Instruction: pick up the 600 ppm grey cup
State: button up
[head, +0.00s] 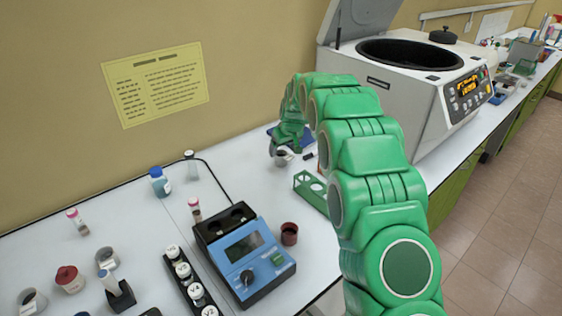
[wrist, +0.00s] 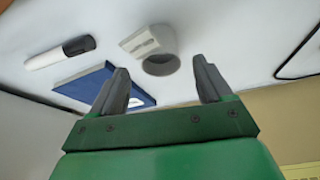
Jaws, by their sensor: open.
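A grey cup (head: 282,158) stands on the white bench beneath my gripper (head: 286,148) in the head view, partly covered by it. In the wrist view the same cup (wrist: 150,42) shows its dark round mouth and a pale label, whose print is too small to read. My gripper (wrist: 160,68) is open, with one finger on each side of the cup's mouth as seen there. I cannot tell how far the fingers are above or short of the cup. Other grey cups (head: 107,259) stand at the lower left.
A blue flat item (wrist: 98,80) and a black-and-white marker (wrist: 60,52) lie beside the cup. A green rack (head: 311,187), a brown cup (head: 289,234) and a blue meter (head: 246,258) stand nearer. A large centrifuge (head: 405,85) stands to the right.

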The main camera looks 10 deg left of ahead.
aim_at(281, 153)
jog(key=shift+x, duration=1.95)
jog(key=shift+s, duration=0.1)
jog(key=c, duration=1.1)
jog(key=shift+r, duration=0.1)
jog(key=shift+r, duration=1.5)
jog(key=shift+s+d+r, duration=0.65)
jog(key=shift+s+r, duration=1)
jog(key=shift+s, duration=0.6)
jog(key=shift+s+d+r, duration=0.6)
jog(key=shift+s+r, duration=1.05)
jog(key=shift+s, duration=0.55)
jog(key=shift+s+d+r, duration=0.65)
jog(key=shift+s+r, duration=1)
jog(key=shift+s, duration=0.6)
